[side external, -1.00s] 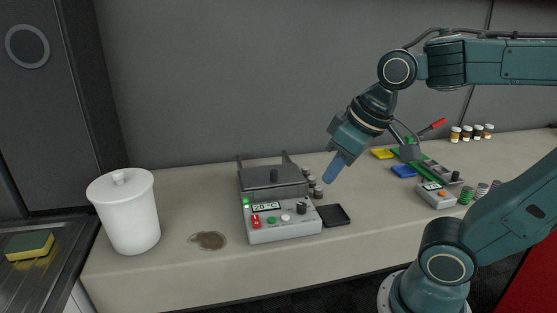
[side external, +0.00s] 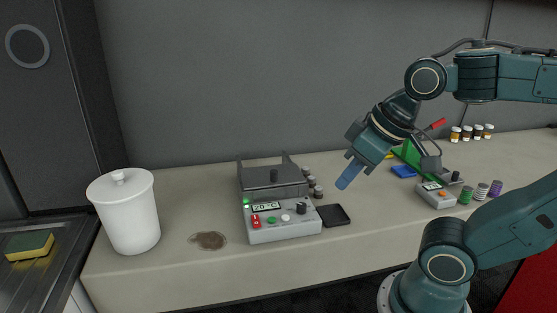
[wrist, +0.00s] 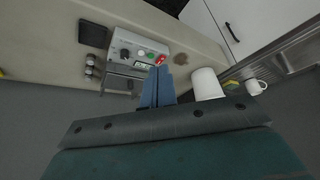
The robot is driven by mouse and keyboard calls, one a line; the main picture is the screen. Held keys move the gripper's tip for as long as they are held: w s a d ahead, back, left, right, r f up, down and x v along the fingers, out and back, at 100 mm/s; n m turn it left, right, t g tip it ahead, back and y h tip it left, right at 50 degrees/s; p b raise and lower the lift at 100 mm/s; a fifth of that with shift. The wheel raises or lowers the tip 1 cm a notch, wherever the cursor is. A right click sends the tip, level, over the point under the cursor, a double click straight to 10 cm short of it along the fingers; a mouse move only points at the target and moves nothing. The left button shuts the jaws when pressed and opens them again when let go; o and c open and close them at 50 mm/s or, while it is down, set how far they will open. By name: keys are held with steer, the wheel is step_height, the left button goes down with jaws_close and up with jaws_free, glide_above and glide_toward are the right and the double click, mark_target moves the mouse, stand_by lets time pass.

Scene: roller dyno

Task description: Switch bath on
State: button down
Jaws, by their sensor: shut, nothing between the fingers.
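The bath (side external: 283,229) is a grey box with a dark lid (side external: 273,178) on the bench, left of my gripper. Its front panel has a display (side external: 266,207) reading 20 °C, a lit green light (side external: 246,203), a red rocker switch (side external: 256,221), a green button, a white button and a black knob. My gripper (side external: 345,184) has blue fingers, shut and empty, in the air to the right of the bath and apart from it. In the wrist view the fingers (wrist: 157,80) point toward the bath's panel (wrist: 133,48), with the red switch (wrist: 160,59) just beyond their tips.
A white lidded pot (side external: 125,213) and a brown stain (side external: 208,240) are left of the bath. A black tray (side external: 334,215) and several small jars (side external: 315,187) stand at its right. A small grey box (side external: 436,195) and spools (side external: 481,191) are further right.

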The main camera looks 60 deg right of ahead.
steer(key=w, duration=0.2)
steer(key=m+g, duration=0.6)
steer(key=m, duration=0.3)
glide_above(256, 221)
steer(key=s, duration=0.2)
steer(key=shift+w+a+f, duration=0.1)
steer(key=shift+a+f, duration=0.1)
steer(key=shift+f, duration=0.8)
steer(key=shift+w+a+f, duration=0.1)
steer(key=shift+a+f, duration=0.05)
steer(key=shift+f, duration=0.8)
steer(key=shift+f, duration=0.1)
step_height(256, 221, down, 14)
steer(key=shift+s+r, duration=0.1)
steer(key=shift+s, duration=0.05)
